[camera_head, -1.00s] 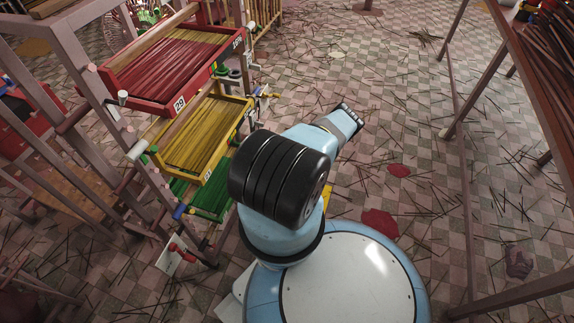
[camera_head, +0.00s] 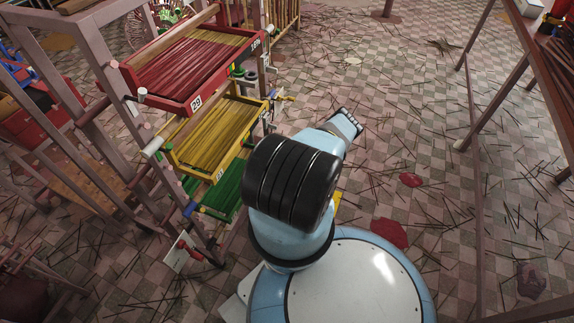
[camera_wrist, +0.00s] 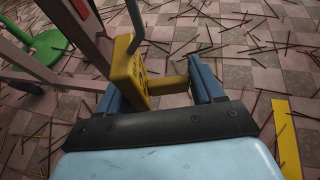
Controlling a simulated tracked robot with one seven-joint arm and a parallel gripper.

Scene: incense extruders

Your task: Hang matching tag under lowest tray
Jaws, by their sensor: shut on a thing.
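A rack on the left in the head view holds three stacked trays of sticks: a red tray (camera_head: 193,108) numbered 29 on top, a yellow tray (camera_head: 212,178) below it, and a green tray (camera_head: 222,196) lowest, partly hidden. A white square tag (camera_head: 177,252) hangs beside a red peg low on the rack. In the wrist view my gripper (camera_wrist: 168,86) is shut on a yellow piece (camera_wrist: 125,72) with dark markings, a curved top and a short yellow bar between the blue fingers. Any number on it is unreadable.
Rack posts (camera_wrist: 92,35) stand close to the held piece at upper left in the wrist view. A green round-based object (camera_wrist: 45,48) stands beyond them. Another table frame (camera_head: 476,150) stands at right. The checkered floor (camera_head: 420,130) between is open, littered with thin sticks.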

